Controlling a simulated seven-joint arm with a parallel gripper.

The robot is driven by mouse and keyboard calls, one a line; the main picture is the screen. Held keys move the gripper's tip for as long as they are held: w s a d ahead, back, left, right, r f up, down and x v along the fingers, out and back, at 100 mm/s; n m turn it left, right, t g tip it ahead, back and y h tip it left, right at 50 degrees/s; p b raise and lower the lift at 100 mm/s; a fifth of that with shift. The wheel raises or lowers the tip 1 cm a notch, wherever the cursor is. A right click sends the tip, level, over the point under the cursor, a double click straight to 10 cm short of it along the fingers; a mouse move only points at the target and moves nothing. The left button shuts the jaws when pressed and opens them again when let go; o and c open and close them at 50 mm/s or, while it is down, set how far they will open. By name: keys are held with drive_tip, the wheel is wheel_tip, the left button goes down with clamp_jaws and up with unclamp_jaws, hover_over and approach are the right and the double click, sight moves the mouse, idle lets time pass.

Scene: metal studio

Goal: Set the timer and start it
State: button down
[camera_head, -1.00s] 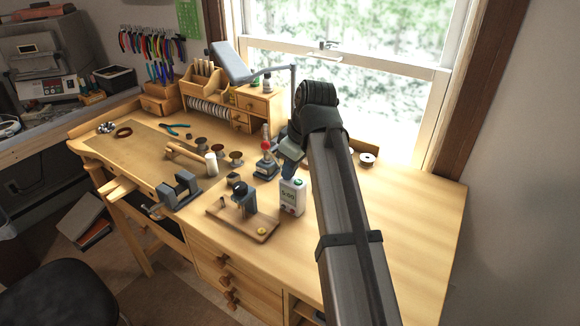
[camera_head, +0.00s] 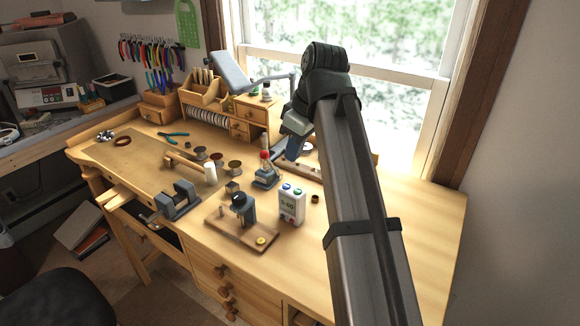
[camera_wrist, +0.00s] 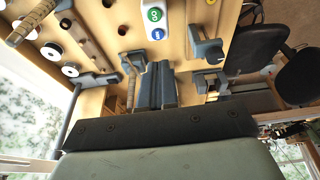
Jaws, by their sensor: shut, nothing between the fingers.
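The white timer (camera_head: 292,206) stands upright on the bench, with a green and a blue button on top. Its front display has small digits that I cannot read surely. In the wrist view the timer (camera_wrist: 154,18) shows at the top edge, its green and blue buttons facing the camera. My gripper (camera_head: 293,148) is above and behind the timer in the head view, clear of it. In the wrist view the blue-grey fingers (camera_wrist: 155,85) are together and empty, apart from the timer.
A wooden board with a small black-topped device (camera_head: 242,206) stands left of the timer. A red-topped burner (camera_head: 265,168) is behind it. A vise (camera_head: 178,198) and several spools lie farther left. The bench's right side (camera_head: 425,220) is clear.

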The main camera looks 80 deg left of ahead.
wheel_tip(320, 180, up, 5)
hover_over(297, 191)
drive_tip(key=shift+w+d, duration=0.15)
drive_tip(key=shift+w, duration=0.05)
idle(0.4)
drive_tip(key=shift+w+d+r, duration=0.25)
drive_tip(key=shift+w+d, duration=0.9)
drive_tip(key=shift+f, duration=0.1)
drive_tip(key=x, duration=1.2)
drive_tip(key=shift+w+d+f, duration=0.15)
drive_tip(key=shift+w+d, duration=0.1)
drive_tip(key=shift+d, duration=0.05)
drive_tip(key=shift+f, duration=0.8)
